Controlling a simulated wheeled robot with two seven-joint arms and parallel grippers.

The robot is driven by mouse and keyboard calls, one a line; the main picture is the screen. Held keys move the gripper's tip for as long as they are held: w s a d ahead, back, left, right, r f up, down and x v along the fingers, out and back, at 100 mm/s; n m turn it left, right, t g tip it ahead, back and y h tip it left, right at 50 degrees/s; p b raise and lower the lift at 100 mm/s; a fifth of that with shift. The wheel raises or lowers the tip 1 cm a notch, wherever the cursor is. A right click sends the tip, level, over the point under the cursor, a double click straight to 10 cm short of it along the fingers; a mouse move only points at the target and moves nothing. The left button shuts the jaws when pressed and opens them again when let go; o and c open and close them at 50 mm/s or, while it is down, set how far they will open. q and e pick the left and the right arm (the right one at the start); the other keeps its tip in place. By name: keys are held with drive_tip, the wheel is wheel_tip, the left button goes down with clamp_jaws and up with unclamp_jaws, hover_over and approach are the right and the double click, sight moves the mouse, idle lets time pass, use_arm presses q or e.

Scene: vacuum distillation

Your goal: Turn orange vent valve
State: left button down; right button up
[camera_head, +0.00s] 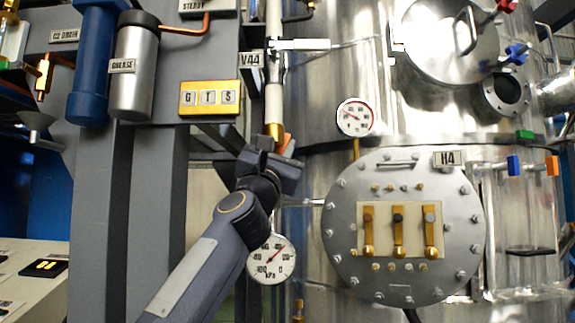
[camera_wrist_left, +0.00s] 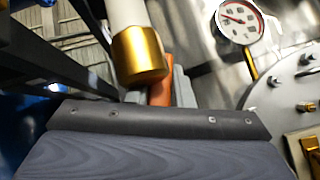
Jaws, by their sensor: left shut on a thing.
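The orange vent valve handle (camera_head: 288,142) shows as a small orange piece below a gold fitting (camera_head: 274,131) on a pale vertical pipe. In the left wrist view the orange handle (camera_wrist_left: 160,93) stands between my grey fingers, just below and beside the gold collar (camera_wrist_left: 140,58). My left gripper (camera_head: 284,152) is shut on the orange handle, with its arm rising from the bottom. The gripper body hides most of the handle and the lower part of the valve in the head view. My right gripper is in neither view.
A pressure gauge (camera_head: 356,117) is to the right of the gripper, and a second gauge (camera_head: 271,259) hangs below it. A bolted round hatch (camera_head: 462,215) with three brass levers is further right. A grey column (camera_head: 158,190) stands to the left.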

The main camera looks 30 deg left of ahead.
use_arm(q)
drive_tip(key=n+y, duration=0.1)
drive_tip(key=n, duration=0.1)
drive_tip(key=n+y+b, duration=0.1)
drive_tip(key=y, duration=0.1)
drive_tip(key=shift+s+a+n+g+y, duration=0.2)
drive_tip(key=shift+a+n+g+y, duration=0.1)
drive_tip(key=shift+a+n+g, duration=0.1)
drive_tip(key=shift+s+a+r+n+g+y+b, duration=0.1)
drive_tip(key=shift+n+g+y+b, duration=0.1)
drive_tip(key=shift+n+y, duration=0.3)
drive_tip(key=shift+s+a+n+g+y+b, duration=0.1)
drive_tip(key=shift+n+y+b, duration=0.1)
drive_tip(key=shift+n+y, duration=0.25)
drive_tip(key=shift+a+r, duration=0.1)
drive_tip(key=c, duration=1.3)
unclamp_jaws()
drive_tip(key=b+v, duration=0.6)
drive_tip(key=v, duration=0.2)
